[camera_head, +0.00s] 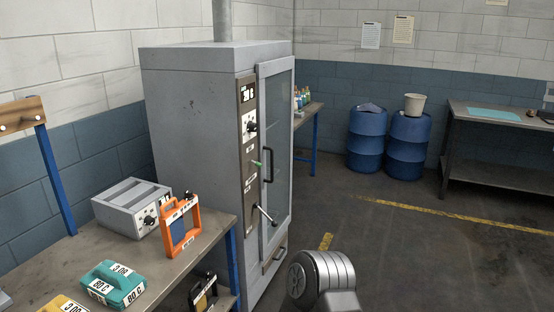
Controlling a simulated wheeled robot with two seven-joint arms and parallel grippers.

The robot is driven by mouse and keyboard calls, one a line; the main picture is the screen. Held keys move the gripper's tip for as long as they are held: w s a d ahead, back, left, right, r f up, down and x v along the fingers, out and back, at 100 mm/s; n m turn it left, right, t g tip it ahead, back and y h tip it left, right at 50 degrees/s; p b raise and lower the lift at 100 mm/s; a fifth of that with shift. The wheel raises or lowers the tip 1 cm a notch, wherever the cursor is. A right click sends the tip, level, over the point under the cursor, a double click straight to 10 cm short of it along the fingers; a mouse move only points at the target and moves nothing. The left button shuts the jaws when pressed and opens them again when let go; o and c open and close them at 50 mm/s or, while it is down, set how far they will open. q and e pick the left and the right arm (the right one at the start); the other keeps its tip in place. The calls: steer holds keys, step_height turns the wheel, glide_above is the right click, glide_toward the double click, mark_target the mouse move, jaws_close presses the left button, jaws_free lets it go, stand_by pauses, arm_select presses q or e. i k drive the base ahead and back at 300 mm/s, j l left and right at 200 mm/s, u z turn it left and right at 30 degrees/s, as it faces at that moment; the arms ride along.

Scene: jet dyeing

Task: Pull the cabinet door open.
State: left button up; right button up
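The tall grey metal cabinet (195,120) stands in the middle left of the head view. Its door (282,120) has a light grey frame and a glass pane. A dark vertical bar handle (268,166) is on the door's near, left side. I cannot tell surely whether the door is fully shut or slightly ajar. Beside it is a control strip (248,150) with a display, a black knob, a green-tipped lever and a longer metal lever (263,214). Neither gripper shows in the view. A rounded grey link of my own arm shows at the bottom centre.
Blue drums (407,148) and a dark table (490,135) stand at the back. The floor right of the cabinet is clear.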

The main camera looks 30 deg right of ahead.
mark_target(268, 68)
steer(key=z, duration=1)
steer(key=i+l, duration=0.4)
steer(key=i+l+u, duration=0.1)
steer(key=i+l, duration=0.75)
steer(key=i+l+u, duration=0.1)
steer(key=i+l, duration=0.3)
steer(key=l, duration=0.15)
steer(key=i+l+u, duration=0.1)
steer(key=i+l, duration=0.65)
steer(key=l, duration=0.3)
steer(key=i+l+u, duration=0.1)
steer(key=i+l, duration=0.25)
steer(key=l, duration=0.15)
